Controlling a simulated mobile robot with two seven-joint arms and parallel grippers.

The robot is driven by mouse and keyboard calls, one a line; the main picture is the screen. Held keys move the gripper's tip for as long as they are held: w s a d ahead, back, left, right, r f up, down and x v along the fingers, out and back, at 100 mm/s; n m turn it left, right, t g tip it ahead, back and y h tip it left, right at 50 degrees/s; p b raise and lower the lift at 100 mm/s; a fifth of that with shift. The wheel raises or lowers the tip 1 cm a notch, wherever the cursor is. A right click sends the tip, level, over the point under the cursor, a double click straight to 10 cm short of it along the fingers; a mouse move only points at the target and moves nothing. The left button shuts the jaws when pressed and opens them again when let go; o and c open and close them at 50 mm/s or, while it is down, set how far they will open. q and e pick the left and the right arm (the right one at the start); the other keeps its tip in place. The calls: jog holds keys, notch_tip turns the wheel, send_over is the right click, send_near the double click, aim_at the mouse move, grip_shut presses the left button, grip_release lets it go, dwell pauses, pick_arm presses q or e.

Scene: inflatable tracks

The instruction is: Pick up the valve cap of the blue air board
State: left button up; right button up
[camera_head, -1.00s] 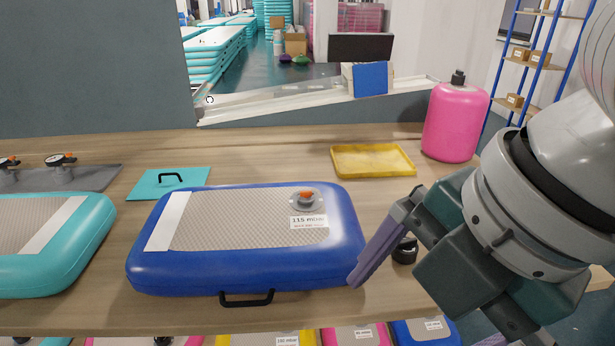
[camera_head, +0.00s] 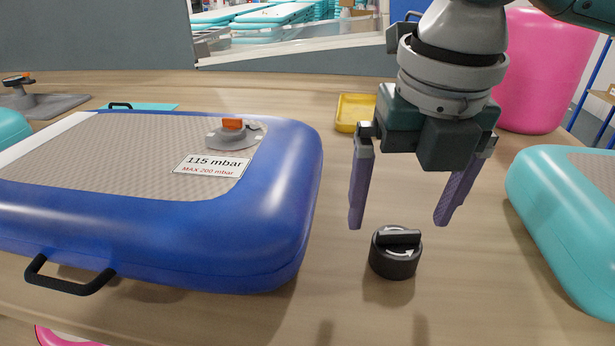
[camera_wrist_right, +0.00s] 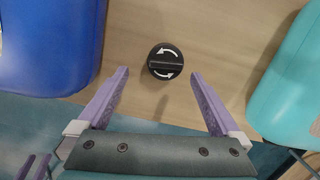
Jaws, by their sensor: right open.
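The black valve cap (camera_head: 396,252) lies on the wooden table to the right of the blue air board (camera_head: 150,225). It has a raised grip bar and white arrows on top. My right gripper (camera_head: 402,222) is open and empty, pointing down above and a little behind the cap in the head view. In the right wrist view the cap (camera_wrist_right: 165,61) sits beyond the fingertips, between their lines. The blue board carries a valve with an orange top (camera_head: 233,125) and a 115 mbar label (camera_head: 211,165).
A turquoise air board (camera_head: 570,215) lies close on the right of the cap. A yellow tray (camera_head: 354,112) and a pink tank (camera_head: 540,70) stand behind my gripper. The table around the cap is clear.

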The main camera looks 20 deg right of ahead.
aim_at(400, 233)
jog(key=f, duration=0.1)
jog(key=f+b, duration=0.1)
jog(key=f, duration=0.1)
jog(key=d+f, duration=0.1)
jog(key=f, duration=0.1)
jog(key=shift+w+d+f, duration=0.1)
jog(key=shift+w+f, duration=0.15)
jog(key=shift+w, duration=0.1)
jog(key=c, duration=1.3)
